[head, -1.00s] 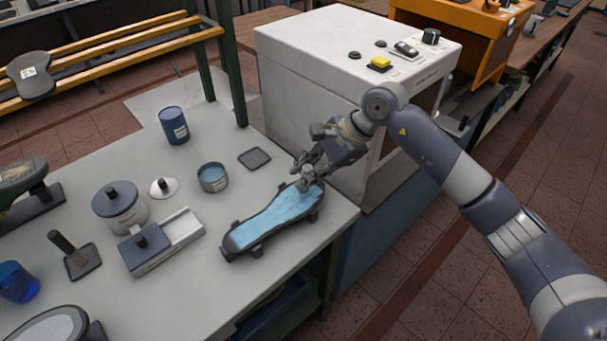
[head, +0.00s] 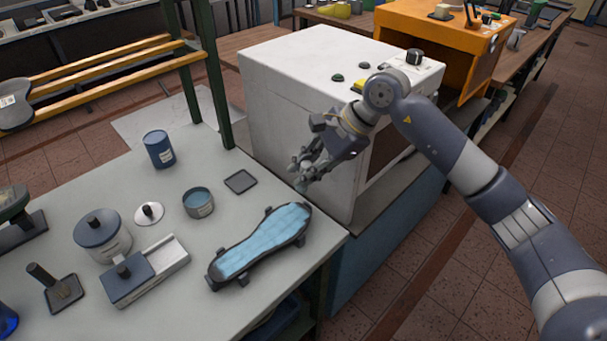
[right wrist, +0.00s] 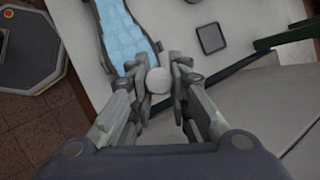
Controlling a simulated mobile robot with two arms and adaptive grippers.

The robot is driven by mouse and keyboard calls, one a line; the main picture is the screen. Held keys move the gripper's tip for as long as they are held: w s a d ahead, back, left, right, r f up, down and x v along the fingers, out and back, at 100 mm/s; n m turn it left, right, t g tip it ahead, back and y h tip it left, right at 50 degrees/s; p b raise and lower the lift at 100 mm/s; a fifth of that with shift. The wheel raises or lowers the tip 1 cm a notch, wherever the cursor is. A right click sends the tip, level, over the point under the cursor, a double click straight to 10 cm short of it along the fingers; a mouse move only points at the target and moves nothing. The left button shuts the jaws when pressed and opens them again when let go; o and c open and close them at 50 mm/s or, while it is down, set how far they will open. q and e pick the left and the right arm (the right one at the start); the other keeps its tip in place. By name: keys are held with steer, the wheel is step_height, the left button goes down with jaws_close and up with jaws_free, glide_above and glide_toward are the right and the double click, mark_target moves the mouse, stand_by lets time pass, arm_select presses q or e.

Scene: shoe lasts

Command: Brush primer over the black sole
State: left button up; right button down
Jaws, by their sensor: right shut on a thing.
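The sole (head: 262,246) lies face up in a dark clamp-like holder on the grey table. Its visible face is light blue and streaky, with black around the edge. Part of it shows in the right wrist view (right wrist: 125,38). My right gripper (head: 300,182) is raised above and behind the sole's far end, apart from it. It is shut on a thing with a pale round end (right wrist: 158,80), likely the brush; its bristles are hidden. An open tin of blue liquid (head: 198,205) stands left of the sole. My left gripper is not in view.
A small dark square tray (head: 240,181) lies behind the sole. A blue can (head: 159,150), a lidded jar (head: 103,236), a white disc with a knob (head: 149,214) and a sliding box (head: 145,275) stand to the left. A white machine (head: 290,110) stands close behind my right gripper.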

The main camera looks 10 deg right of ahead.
steer(key=shift+r, duration=0.8)
steer(key=shift+r+p, duration=0.3)
steer(key=shift+r, duration=0.05)
